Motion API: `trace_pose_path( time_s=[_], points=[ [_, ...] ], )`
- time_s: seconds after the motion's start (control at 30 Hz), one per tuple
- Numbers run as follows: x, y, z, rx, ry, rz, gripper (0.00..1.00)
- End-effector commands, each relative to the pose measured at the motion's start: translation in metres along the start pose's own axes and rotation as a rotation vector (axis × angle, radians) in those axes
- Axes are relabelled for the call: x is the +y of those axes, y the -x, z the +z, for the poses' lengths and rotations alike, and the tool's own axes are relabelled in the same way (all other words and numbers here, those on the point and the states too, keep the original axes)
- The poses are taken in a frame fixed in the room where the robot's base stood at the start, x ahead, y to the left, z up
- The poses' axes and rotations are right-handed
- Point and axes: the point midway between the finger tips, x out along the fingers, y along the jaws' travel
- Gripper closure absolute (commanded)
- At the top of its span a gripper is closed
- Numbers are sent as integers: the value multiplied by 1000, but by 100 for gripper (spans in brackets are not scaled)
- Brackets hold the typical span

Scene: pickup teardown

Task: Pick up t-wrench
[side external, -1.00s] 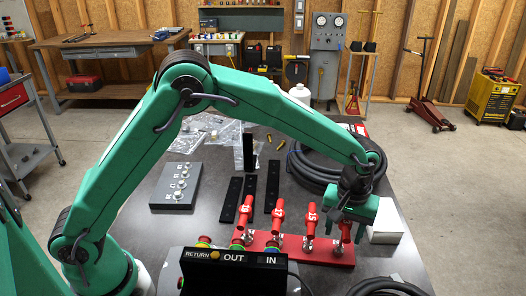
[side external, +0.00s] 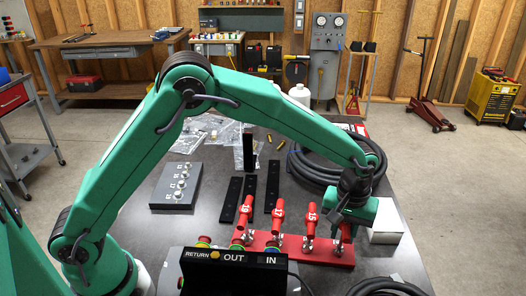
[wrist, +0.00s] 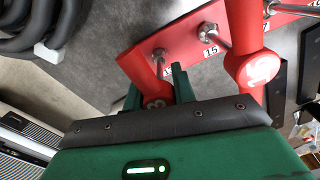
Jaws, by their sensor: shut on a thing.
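A red rack (side external: 325,256) on the table holds several red-handled t-wrenches in a row. The rightmost t-wrench (side external: 344,234) is mostly hidden under my gripper (side external: 347,226) in the side view. In the wrist view, my gripper (wrist: 158,92) has its two green fingers closed on either side of this red handle (wrist: 140,66), and its metal shaft meets the rack (wrist: 180,38). The neighbouring t-wrench (side external: 311,215), marked 15, stands beside it; it also shows in the wrist view (wrist: 250,62), close to the gripper body.
A white box (side external: 386,236) lies right of the rack. Black hose coils (side external: 300,165) lie behind it, another (side external: 390,286) in front. A button panel (side external: 233,268) stands at the front. Black blocks (side external: 231,200) and a grey tray (side external: 176,187) sit left.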

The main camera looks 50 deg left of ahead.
Motion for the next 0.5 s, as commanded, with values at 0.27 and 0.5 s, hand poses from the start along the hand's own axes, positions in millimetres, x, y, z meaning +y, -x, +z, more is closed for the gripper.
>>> trace_pose_path(
  time_s=[0.27, 0.5],
  points=[
    [0, 5, 0, 2, 0, 2, 100],
    [1, 27, -1, 3, 0, 4, 100]
  ],
)
